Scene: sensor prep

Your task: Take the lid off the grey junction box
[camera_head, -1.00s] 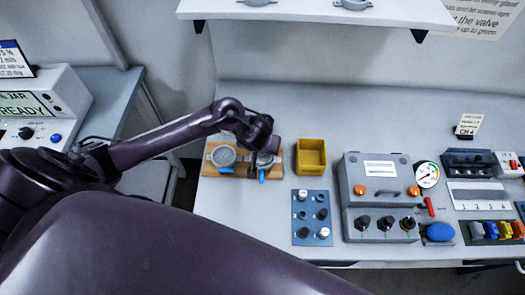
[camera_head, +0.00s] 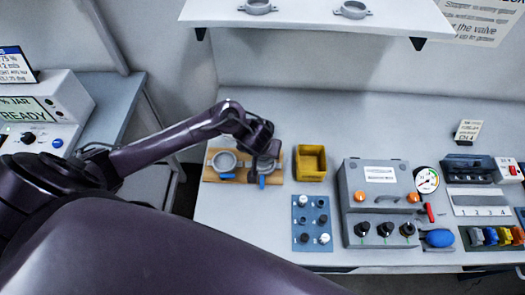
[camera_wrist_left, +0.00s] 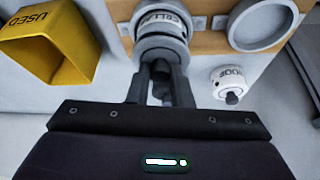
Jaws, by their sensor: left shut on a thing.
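The grey junction box (camera_head: 379,215) stands on the table right of centre in the head view. Its lid (camera_head: 382,178) is on, with a white label, a dark handle and two orange knobs. My left gripper (camera_head: 264,163) is well left of the box, over the right end of a wooden board. In the left wrist view the gripper (camera_wrist_left: 160,88) is shut on a dark grey part just in front of a lettered grey cylinder (camera_wrist_left: 160,45). Whether that part belongs to the cylinder is unclear. My right gripper is not in view.
The wooden board (camera_head: 241,178) also holds an open grey ring (camera_head: 223,161). A yellow bin (camera_head: 311,163) and a blue-grey panel with pegs (camera_head: 312,221) stand between gripper and box. A gauge (camera_head: 427,180) and blue bulb (camera_head: 438,238) sit right of the box. The table behind is clear.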

